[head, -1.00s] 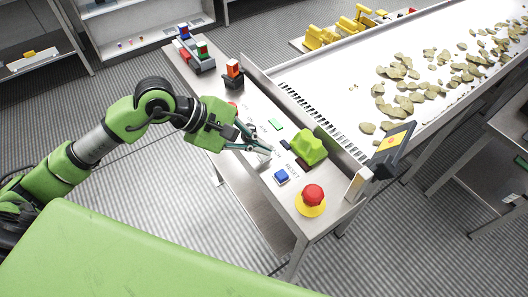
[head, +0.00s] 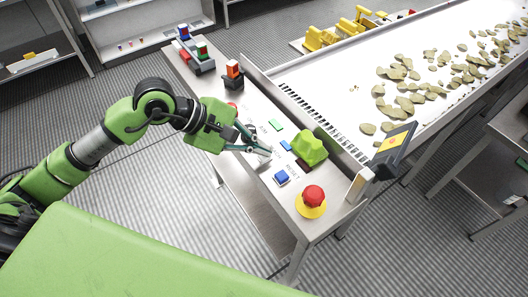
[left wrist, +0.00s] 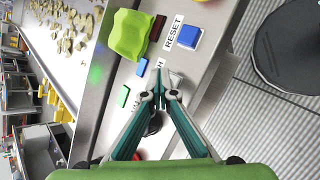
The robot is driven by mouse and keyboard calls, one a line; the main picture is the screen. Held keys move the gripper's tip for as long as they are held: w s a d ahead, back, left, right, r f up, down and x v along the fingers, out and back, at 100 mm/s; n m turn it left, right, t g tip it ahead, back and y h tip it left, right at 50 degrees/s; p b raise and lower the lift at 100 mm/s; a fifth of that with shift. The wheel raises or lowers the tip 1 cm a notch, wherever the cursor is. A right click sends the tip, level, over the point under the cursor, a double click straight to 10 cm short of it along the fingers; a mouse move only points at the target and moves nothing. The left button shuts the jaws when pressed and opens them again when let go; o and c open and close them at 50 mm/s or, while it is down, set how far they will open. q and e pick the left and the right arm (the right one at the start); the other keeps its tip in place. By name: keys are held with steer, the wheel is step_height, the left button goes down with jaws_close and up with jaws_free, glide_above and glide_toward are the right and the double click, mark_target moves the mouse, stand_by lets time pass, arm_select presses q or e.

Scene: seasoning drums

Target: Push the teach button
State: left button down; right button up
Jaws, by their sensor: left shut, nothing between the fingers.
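My left gripper (head: 266,151) is over the metal control table, with its fingers together and nothing between them. In the left wrist view its fingertips (left wrist: 162,76) are beside a pale grey square button (left wrist: 175,79), which also shows partly in the head view (head: 263,160). A label by the fingers is mostly covered; only a final "H" can be read. I cannot tell whether the tips touch the button. A blue button (left wrist: 189,37) with a "RESET" label (left wrist: 173,32) sits beyond it. My right gripper is in neither view.
A red emergency button on a yellow base (head: 312,200) stands near the table's front end. A lime-green block (head: 310,148), a green key (head: 276,125) and a small blue key (head: 286,145) are close to the gripper. A conveyor (head: 350,90) with chips runs behind.

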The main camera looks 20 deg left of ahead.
mark_target(262, 156)
arm_select(q)
steer(key=shift+r, duration=0.8)
steer(key=shift+r, duration=0.1)
steer(key=shift+r+p, duration=1.25)
steer(key=shift+r, duration=1.15)
steer(key=shift+d, duration=0.1)
